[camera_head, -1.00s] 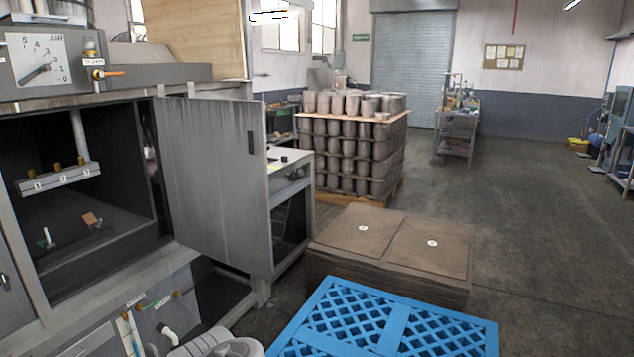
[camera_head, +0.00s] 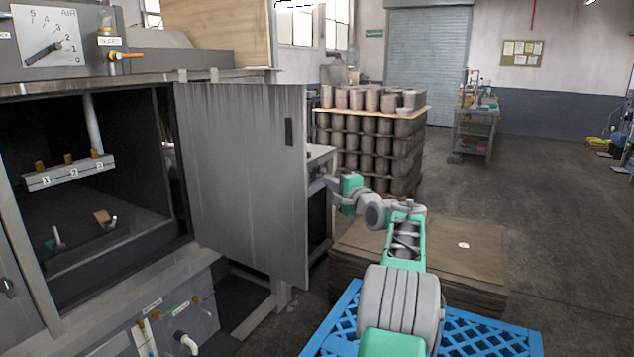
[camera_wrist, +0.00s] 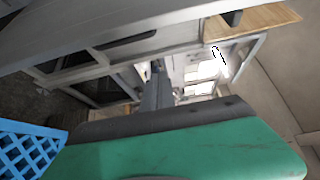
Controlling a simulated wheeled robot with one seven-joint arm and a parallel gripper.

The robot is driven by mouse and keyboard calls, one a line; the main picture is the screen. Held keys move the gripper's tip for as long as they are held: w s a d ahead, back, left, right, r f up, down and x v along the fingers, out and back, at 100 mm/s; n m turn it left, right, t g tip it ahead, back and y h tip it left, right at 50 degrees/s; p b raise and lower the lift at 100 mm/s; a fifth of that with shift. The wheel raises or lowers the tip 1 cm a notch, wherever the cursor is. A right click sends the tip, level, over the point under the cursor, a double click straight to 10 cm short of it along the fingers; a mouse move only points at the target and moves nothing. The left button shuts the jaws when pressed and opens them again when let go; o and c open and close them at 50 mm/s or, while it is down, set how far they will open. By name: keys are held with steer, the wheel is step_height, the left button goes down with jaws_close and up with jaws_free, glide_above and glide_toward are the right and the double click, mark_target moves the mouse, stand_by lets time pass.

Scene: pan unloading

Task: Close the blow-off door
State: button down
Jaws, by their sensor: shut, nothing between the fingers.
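The blow-off door (camera_head: 245,180) is a tall grey metal panel with a dark slot near its free edge. It stands swung open, to the right of the dark blow-off chamber (camera_head: 120,215). My gripper (camera_head: 329,184) is shut and empty, just right of the door's free edge in the head view, with a small gap in the picture. I cannot tell its depth from the door. In the wrist view my green gripper body fills the bottom, and the dark fingers (camera_wrist: 156,85) point away from the camera. Which grey panel there is the door is unclear.
A blue plastic pallet (camera_head: 480,335) lies under my arm at the bottom. A brown stack (camera_head: 455,260) stands behind it, and a pallet of grey cylinders (camera_head: 370,150) farther back. A grey machine (camera_head: 318,200) is partly hidden behind the door. Open floor lies to the right.

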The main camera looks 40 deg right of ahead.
steer(key=a+p+x, duration=0.1)
steer(key=p+x, duration=0.2)
steer(key=x, duration=0.6)
steer(key=a, duration=0.3)
steer(key=shift+s+a+f, duration=0.1)
steer(key=shift+s+a, duration=0.2)
steer(key=shift+s+b, duration=0.1)
steer(key=shift+b, duration=0.3)
